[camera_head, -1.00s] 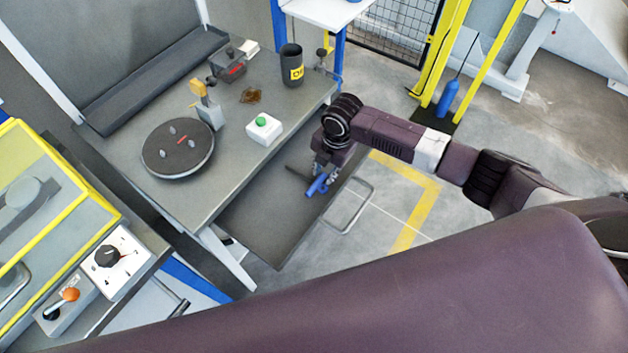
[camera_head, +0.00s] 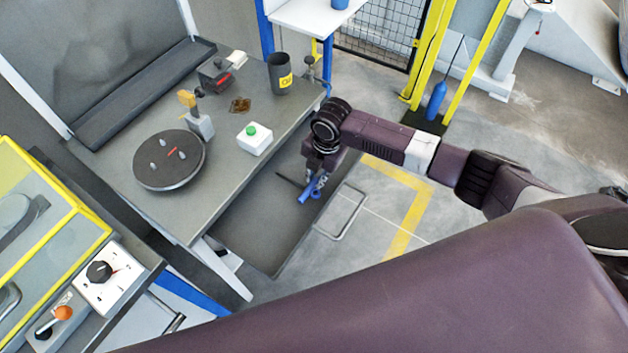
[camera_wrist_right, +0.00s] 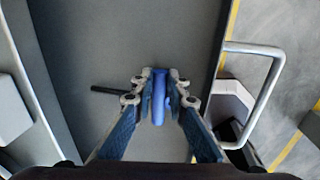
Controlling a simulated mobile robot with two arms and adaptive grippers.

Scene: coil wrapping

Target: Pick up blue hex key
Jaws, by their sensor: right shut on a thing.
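The blue hex key (camera_head: 309,190) is at my right gripper, over the open grey drawer (camera_head: 262,225) below the workbench. My right gripper (camera_head: 316,181) points down there and is shut on it. In the right wrist view the blue handle (camera_wrist_right: 159,97) stands between the two fingertips of the right gripper (camera_wrist_right: 160,100). A dark rod (camera_wrist_right: 108,91) sticks out to the left behind the fingers; I cannot tell whether it belongs to the hex key. Whether the key touches the drawer floor is unclear. My left gripper is out of view.
The drawer handle (camera_head: 341,211) juts out at the front right. On the workbench (camera_head: 215,170) stand a white box with a green button (camera_head: 255,139), a round turntable (camera_head: 169,161) and a dark cup (camera_head: 280,74). The rest of the drawer looks clear.

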